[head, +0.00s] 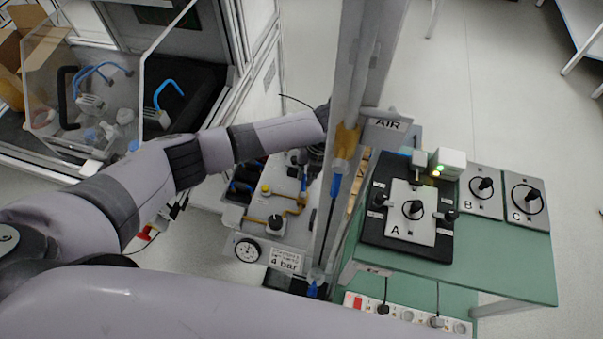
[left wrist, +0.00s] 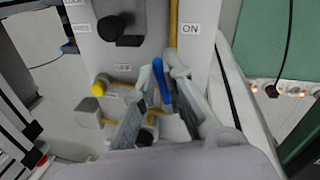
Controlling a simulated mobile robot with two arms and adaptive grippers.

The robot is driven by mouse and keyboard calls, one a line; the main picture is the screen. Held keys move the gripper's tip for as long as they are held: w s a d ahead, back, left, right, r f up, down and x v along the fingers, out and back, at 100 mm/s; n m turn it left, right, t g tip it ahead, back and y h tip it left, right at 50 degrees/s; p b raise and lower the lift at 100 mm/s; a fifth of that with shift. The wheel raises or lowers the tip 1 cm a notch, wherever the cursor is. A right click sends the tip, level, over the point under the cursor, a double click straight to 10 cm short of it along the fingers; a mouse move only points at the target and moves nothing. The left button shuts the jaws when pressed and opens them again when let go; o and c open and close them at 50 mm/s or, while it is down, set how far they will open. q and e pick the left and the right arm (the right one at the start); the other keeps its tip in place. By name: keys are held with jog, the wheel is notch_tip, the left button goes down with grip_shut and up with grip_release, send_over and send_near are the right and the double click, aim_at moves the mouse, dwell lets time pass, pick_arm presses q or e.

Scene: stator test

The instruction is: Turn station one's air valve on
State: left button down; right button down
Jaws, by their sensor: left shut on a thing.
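The air valve's blue lever (left wrist: 162,82) shows in the left wrist view on a pale panel with yellow pipes. It stands close to upright in the picture, leaning slightly left. My left gripper (left wrist: 168,68) is shut on this lever, one finger on each side. An ON label (left wrist: 190,29) is above and right of the lever, and an OFF label (left wrist: 123,67) is to its left. The valve's pivot is hidden by the fingers. In the head view my left arm reaches behind a post, which hides much of the gripper. My right gripper is not in view.
A gauge (head: 247,250) is on the panel's near edge. A green bench (head: 490,262) with plates A, B and C is at right. The wrist view shows a black knob (left wrist: 112,27) and a yellow button (left wrist: 100,88).

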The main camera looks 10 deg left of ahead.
pick_arm(q)
jog(key=shift+w+d+m, duration=0.1)
jog(key=shift+d+m, duration=0.4)
jog(key=shift+m, duration=0.6)
jog(key=shift+d+t, duration=0.1)
jog(key=shift+t, duration=0.2)
jog(key=c, duration=1.7)
grip_release()
jog(key=shift+o, duration=0.2)
notch_tip(320, 180, up, 12)
jog(key=d, duration=0.2)
jog(key=shift+d, duration=0.15)
jog(key=shift+f, duration=0.2)
